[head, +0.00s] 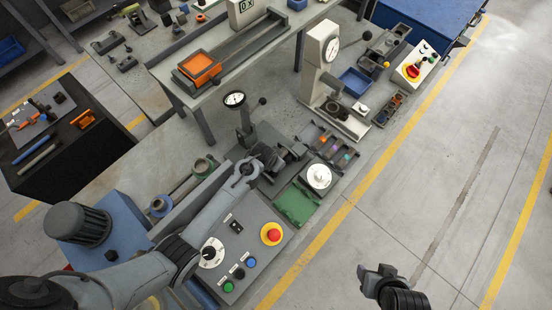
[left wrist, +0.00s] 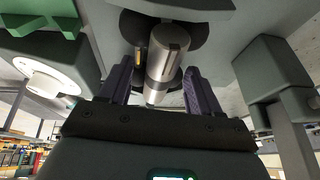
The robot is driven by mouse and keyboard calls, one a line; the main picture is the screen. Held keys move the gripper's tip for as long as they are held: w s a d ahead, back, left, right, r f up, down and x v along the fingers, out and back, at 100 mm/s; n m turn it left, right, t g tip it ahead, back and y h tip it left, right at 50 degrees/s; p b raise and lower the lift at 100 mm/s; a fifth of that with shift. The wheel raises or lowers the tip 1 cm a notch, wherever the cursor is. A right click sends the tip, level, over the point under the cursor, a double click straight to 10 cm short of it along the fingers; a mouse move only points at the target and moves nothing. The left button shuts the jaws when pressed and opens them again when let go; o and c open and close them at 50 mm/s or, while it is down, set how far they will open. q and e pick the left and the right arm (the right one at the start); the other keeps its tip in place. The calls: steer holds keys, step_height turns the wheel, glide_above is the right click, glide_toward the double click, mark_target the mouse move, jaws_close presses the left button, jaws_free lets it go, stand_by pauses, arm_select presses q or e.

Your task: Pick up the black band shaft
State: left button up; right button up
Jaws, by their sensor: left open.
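My left gripper (head: 262,160) is among the dark parts of the press below a dial gauge. In the left wrist view its two dark fingers (left wrist: 160,88) stand apart on either side of a shiny metal cylinder (left wrist: 168,52). The cylinder's lower end reaches between the fingers, with no clear contact. A dark rack (head: 329,147) with small colour-marked parts lies right of the gripper; no black band can be made out there. My right gripper (head: 378,273) hangs over bare floor, its jaw gap unclear.
A control panel (head: 240,250) with a red button is in front. A white gauge stand (head: 321,65) and a blue bin (head: 355,82) stand behind. The floor at right is clear.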

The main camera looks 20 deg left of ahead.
arm_select(q)
jaws_close()
steer(key=shift+r, duration=0.1)
stand_by(0.4)
